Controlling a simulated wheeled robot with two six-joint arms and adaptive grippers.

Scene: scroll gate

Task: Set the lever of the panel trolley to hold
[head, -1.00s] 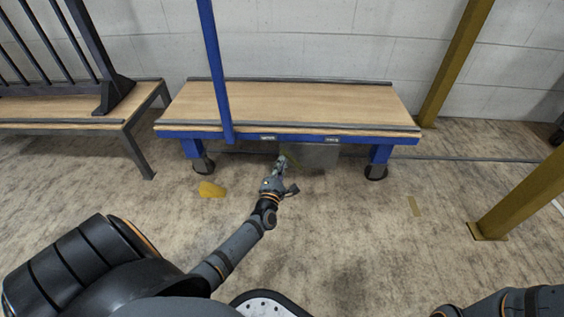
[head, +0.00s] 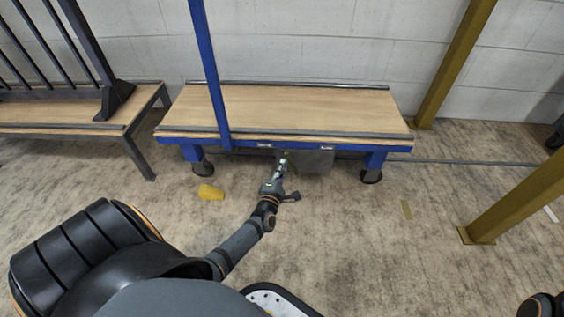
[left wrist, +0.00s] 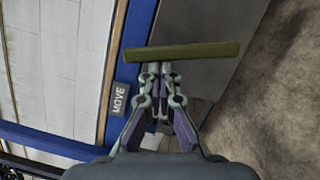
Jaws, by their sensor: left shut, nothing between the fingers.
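The panel trolley (head: 290,104) has a wooden deck and a blue frame. An olive lever bar (left wrist: 190,51) lies across the left wrist view, just beyond my fingertips; whether they touch it I cannot tell. A "MOVE" label (left wrist: 120,98) is on the blue edge beside my fingers. In the head view, a left label (head: 264,144) and a right label (head: 327,148) are too small to read. My left gripper (head: 283,160) is shut and empty below the trolley's front edge, between the labels; it also shows in the left wrist view (left wrist: 160,70). My right gripper is out of view.
A grey plate (head: 315,160) hangs under the trolley's front edge. A low bench (head: 75,112) stands left, and ochre posts (head: 455,65) stand right. The floor in front is mostly clear.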

